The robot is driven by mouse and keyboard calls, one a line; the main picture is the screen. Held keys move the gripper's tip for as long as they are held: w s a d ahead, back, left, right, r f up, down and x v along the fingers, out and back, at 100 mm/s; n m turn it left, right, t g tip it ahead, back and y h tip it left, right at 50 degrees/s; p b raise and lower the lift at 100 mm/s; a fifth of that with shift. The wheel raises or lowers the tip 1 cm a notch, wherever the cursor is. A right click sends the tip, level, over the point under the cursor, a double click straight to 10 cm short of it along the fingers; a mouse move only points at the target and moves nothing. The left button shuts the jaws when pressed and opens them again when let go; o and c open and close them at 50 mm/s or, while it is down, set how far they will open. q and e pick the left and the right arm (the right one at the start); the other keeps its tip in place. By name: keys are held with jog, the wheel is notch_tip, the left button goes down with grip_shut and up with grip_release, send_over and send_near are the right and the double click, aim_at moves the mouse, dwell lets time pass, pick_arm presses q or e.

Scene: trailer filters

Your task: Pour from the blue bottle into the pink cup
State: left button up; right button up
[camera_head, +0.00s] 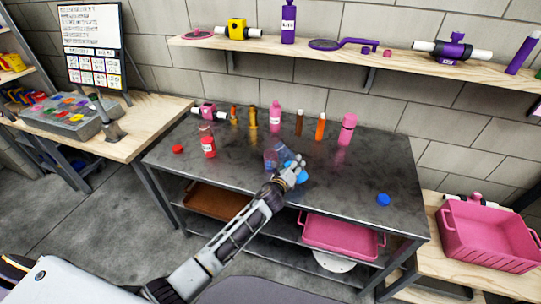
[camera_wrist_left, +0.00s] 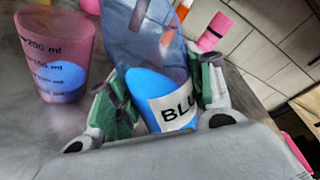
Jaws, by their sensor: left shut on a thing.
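The blue bottle (camera_wrist_left: 158,85) is see-through, with a white label starting "BLU" and blue liquid in its lower part. My left gripper (camera_head: 291,172) is shut on it above the dark table; the fingers press its sides in the wrist view (camera_wrist_left: 160,108). The bottle looks tilted, its upper part leaning left in the wrist view, its mouth out of frame. The see-through pink cup (camera_wrist_left: 58,55) stands on the table beside it, with volume marks and some blue liquid at the bottom. In the head view the cup (camera_head: 270,158) is just left of the gripper. My right gripper is not in view.
A blue cap (camera_head: 383,199) lies on the right of the table (camera_head: 345,205), a red cap (camera_head: 177,149) on the left. A red bottle (camera_head: 207,142), pink bottles (camera_head: 346,130) and several smaller bottles stand behind. The table's right part is mostly clear.

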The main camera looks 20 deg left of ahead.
pick_arm(q)
jog(key=shift+w+a+r+m, duration=0.1)
jog(key=shift+a+r+m, duration=0.1)
jog(key=shift+m, duration=0.4)
jog(key=shift+m+t+b, duration=0.3)
jog(key=shift+m+b, duration=0.1)
jog(key=shift+b, duration=0.05)
jog(key=shift+d+r+m+t+y+b, duration=0.15)
jog(key=shift+m+t+y+b, duration=0.25)
jog(key=shift+m+b, duration=0.55)
jog(key=shift+m, duration=0.65)
jog(key=shift+m+t+b, duration=0.3)
jog(key=shift+m+b, duration=0.05)
jog(key=shift+m, duration=0.25)
jog(key=shift+f+m+b, duration=0.3)
jog(key=shift+m+b, duration=0.05)
jog(key=shift+m, duration=0.25)
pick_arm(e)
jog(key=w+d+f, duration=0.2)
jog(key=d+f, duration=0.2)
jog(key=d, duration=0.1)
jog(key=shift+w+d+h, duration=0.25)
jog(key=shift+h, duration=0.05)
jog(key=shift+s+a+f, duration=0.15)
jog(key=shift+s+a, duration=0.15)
pick_arm(q)
jog(key=shift+r, duration=0.1)
